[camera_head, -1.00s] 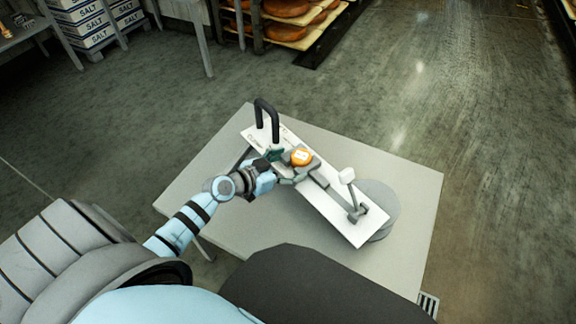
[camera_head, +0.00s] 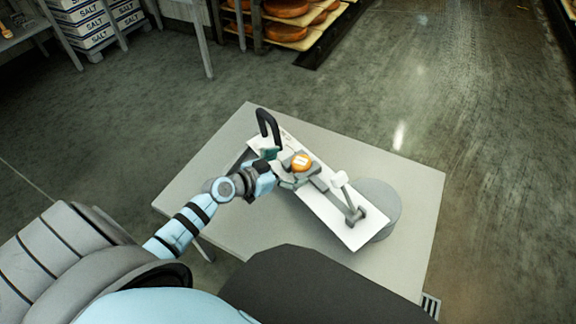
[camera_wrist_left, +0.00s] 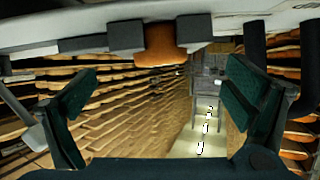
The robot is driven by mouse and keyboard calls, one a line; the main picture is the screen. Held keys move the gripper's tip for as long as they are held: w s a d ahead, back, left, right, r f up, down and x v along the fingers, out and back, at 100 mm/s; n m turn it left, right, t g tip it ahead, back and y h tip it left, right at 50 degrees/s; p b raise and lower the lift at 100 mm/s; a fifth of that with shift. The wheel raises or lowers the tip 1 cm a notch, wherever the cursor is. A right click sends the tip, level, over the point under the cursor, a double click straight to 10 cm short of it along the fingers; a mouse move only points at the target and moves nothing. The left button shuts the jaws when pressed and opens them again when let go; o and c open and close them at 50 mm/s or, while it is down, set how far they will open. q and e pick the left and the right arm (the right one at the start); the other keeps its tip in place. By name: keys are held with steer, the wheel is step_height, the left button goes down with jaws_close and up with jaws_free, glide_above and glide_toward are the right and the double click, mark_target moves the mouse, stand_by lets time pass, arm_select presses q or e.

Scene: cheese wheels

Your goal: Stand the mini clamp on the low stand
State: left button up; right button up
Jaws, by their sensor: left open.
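The mini clamp seems to be the long white board (camera_head: 330,222) with a black loop handle (camera_head: 263,122), an orange knob (camera_head: 301,161) and a pale lever. It lies slantwise over the table, tilted, its lower right end overlapping a round grey disc, which seems to be the low stand (camera_head: 384,203). My left gripper (camera_head: 280,167) is beside the orange knob, over the board. In the left wrist view its dark green pads (camera_wrist_left: 160,105) are wide apart with nothing between them; the board's pale edge and the orange part (camera_wrist_left: 160,48) show above. Contact is unclear. My right gripper is not in view.
The grey table (camera_head: 400,180) has bare room at its upper right and left. Beyond it is open floor. Salt boxes (camera_head: 95,22) and racks of cheese wheels (camera_head: 288,32) stand at the back.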

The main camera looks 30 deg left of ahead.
arm_select(q)
steer(key=shift+s+a+r+p, duration=0.1)
steer(key=shift+s+r+p, duration=0.15)
steer(key=shift+r+p, duration=0.25)
steer(key=shift+s+a+r+p, duration=0.1)
steer(key=shift+s+r+p, duration=0.15)
steer(key=shift+r+p, duration=0.25)
steer(key=v, duration=1)
steer(key=shift+s+p, duration=0.4)
steer(key=shift+p, duration=0.05)
steer(key=shift+a, duration=0.15)
